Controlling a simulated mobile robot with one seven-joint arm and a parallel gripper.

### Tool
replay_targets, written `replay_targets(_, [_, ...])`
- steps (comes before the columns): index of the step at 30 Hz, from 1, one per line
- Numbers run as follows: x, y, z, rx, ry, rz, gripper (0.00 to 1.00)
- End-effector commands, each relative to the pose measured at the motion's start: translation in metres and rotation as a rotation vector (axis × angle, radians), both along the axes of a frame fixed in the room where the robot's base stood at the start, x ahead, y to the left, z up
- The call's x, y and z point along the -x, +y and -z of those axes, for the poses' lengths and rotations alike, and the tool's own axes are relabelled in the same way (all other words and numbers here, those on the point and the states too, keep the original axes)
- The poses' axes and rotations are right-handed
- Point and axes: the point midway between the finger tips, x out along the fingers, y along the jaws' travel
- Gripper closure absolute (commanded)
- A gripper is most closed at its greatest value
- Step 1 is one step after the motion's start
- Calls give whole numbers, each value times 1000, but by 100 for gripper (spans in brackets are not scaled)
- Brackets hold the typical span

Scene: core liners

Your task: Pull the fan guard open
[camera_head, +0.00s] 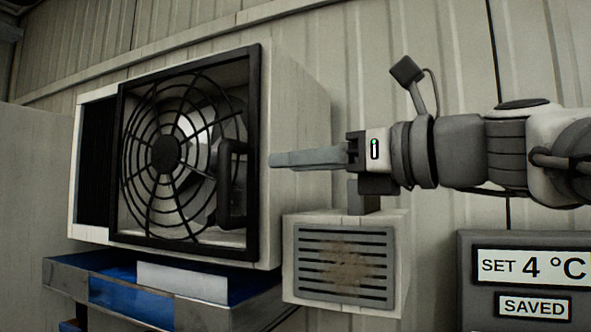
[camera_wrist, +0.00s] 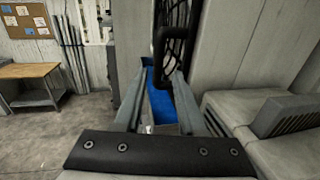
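The fan guard (camera_head: 166,154) is a black square frame with a round wire grille on the front of a pale box-shaped fan unit (camera_head: 298,130). A black upright bar handle (camera_head: 224,190) is on its right side. In the wrist view the handle (camera_wrist: 163,42) shows as a dark loop just beyond my fingertips, with part of the grille (camera_wrist: 178,18) behind it. My gripper (camera_head: 272,160) is to the right of the guard, fingers pointing left. In the wrist view its two grey fingers (camera_wrist: 161,73) are apart with nothing held between them. Whether they touch the handle cannot be told.
A blue-lined metal tray (camera_head: 182,312) is below the fan unit. A pale box with a rusty vent (camera_head: 345,265) stands under my gripper. A display panel (camera_head: 530,275) reading "SET 4 °C" and "SAVED" is at lower right. A wooden table (camera_wrist: 30,72) stands far left over open floor.

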Motion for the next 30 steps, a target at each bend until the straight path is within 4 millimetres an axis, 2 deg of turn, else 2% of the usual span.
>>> replay_targets(5, [-14,22,1,2,4,-3,61])
replay_targets(21, [-78,117,0,4,1,-2,61])
replay_targets(30, [-93,140,1,4,0,0,61])
